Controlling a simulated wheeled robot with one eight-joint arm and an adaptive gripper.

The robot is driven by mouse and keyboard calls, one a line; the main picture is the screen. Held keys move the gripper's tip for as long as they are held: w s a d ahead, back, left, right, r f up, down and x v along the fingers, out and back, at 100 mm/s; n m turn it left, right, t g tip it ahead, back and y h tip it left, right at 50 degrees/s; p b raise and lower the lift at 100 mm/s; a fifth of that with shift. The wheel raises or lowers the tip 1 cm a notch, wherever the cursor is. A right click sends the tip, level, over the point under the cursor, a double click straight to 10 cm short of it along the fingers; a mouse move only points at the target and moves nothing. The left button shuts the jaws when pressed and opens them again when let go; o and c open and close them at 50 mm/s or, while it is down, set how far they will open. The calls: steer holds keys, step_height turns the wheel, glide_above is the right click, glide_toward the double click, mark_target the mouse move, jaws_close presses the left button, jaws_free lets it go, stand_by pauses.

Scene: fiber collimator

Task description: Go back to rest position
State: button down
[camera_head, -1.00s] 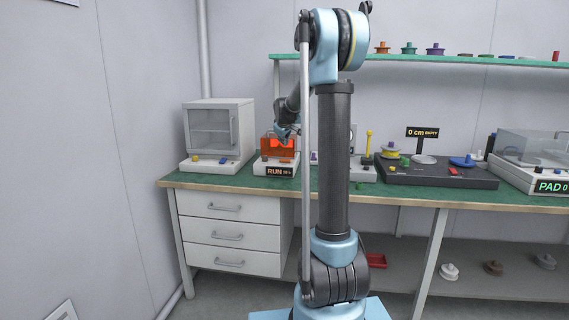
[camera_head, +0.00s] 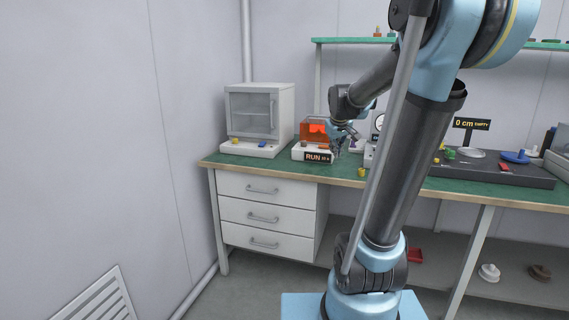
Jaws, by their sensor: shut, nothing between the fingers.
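My arm rises from its blue base at the right of centre and leans to the right. Its forearm reaches back left over the green-topped bench (camera_head: 345,174). My gripper (camera_head: 340,146) points down in front of the right side of the orange-windowed device marked RUN (camera_head: 314,132). It is small in the view. Its fingers look shut, with nothing seen between them. I cannot tell whether it touches the device or the bench.
A white cabinet with a glass door (camera_head: 259,114) stands on the bench's left end, above white drawers (camera_head: 263,217). A dark platform (camera_head: 505,172) with a "0 cm EMPTY" sign (camera_head: 472,124) is at right. A shelf (camera_head: 330,40) runs above. Floor at left is clear.

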steer(key=s+f+m+g, duration=0.1)
steer(key=s+f, duration=0.4)
steer(key=s, duration=0.5)
steer(key=s+f+m+g, duration=0.1)
steer(key=s+f, duration=0.4)
steer(key=s, duration=0.5)
steer(key=s+f+m+g, duration=0.2)
steer(key=s+f, duration=0.4)
steer(key=s, duration=0.5)
steer(key=shift+a+y, duration=0.3)
steer(key=shift+y, duration=0.1)
steer(key=shift+w, duration=0.1)
steer(key=shift+w+f, duration=0.2)
steer(key=shift+w, duration=0.15)
stand_by(4.0)
